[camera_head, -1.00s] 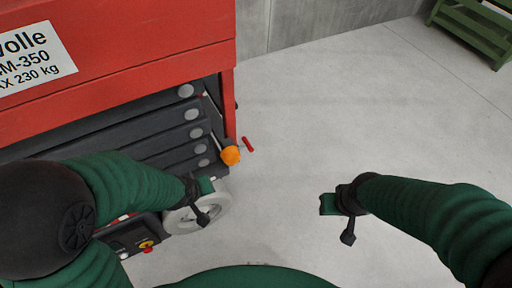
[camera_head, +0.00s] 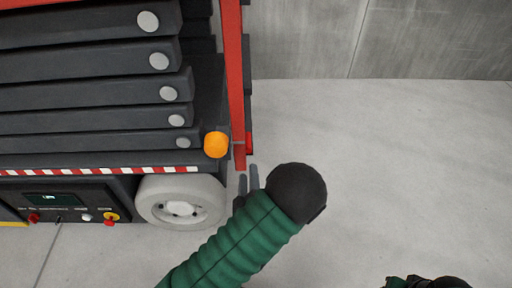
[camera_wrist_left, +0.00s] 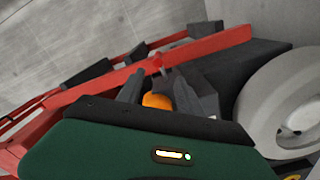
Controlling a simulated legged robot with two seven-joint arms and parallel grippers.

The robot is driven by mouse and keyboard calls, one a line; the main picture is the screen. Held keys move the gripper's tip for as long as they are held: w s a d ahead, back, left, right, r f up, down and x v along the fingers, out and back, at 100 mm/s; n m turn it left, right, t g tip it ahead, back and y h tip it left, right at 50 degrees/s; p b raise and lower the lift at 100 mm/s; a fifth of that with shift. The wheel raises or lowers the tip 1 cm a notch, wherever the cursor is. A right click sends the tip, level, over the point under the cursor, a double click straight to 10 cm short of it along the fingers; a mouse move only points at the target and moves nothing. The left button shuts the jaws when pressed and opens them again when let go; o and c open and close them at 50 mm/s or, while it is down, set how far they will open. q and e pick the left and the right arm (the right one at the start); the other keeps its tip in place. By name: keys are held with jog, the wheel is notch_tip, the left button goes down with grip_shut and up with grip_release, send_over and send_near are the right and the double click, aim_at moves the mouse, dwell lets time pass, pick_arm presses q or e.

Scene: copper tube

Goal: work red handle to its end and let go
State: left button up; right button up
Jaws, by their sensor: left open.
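The red handle (camera_head: 249,142) shows as a small red piece at the right side of the lift's red post, mostly hidden by it. In the left wrist view the red handle (camera_wrist_left: 158,64) is a small red bit beyond my fingertips. My left gripper (camera_head: 248,180) is open, with its two grey fingers apart, just below the post's lower end. In the wrist view my left gripper (camera_wrist_left: 156,84) has nothing held between its fingers. Part of my right arm's end (camera_head: 425,283) shows at the bottom edge, and its jaws cannot be made out.
An orange lamp (camera_head: 216,145) sits on the lift's corner, left of the handle. A pale wheel (camera_head: 181,202) stands below it, beside a control panel (camera_head: 68,203) with red knobs. Grey floor (camera_head: 390,160) is clear to the right, up to a concrete wall (camera_head: 430,40).

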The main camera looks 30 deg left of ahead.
aim_at(248, 141)
pick_arm(q)
jog(key=b+x, duration=0.1)
jog(key=x, duration=0.3)
jog(key=b+x, duration=0.1)
jog(key=x, duration=0.4)
jog(key=b+x, duration=0.1)
jog(key=x, duration=0.3)
jog(key=shift+w+d+f+b, duration=0.15)
jog(key=shift+w+b, duration=0.15)
jog(key=shift+w, duration=0.15)
jog(key=shift+w+a, duration=0.3)
jog(key=shift+a, duration=0.1)
jog(key=shift+d, duration=0.1)
jog(key=shift+r, duration=0.2)
jog(key=shift+c, duration=1)
grip_shut()
jog(key=shift+f, duration=0.1)
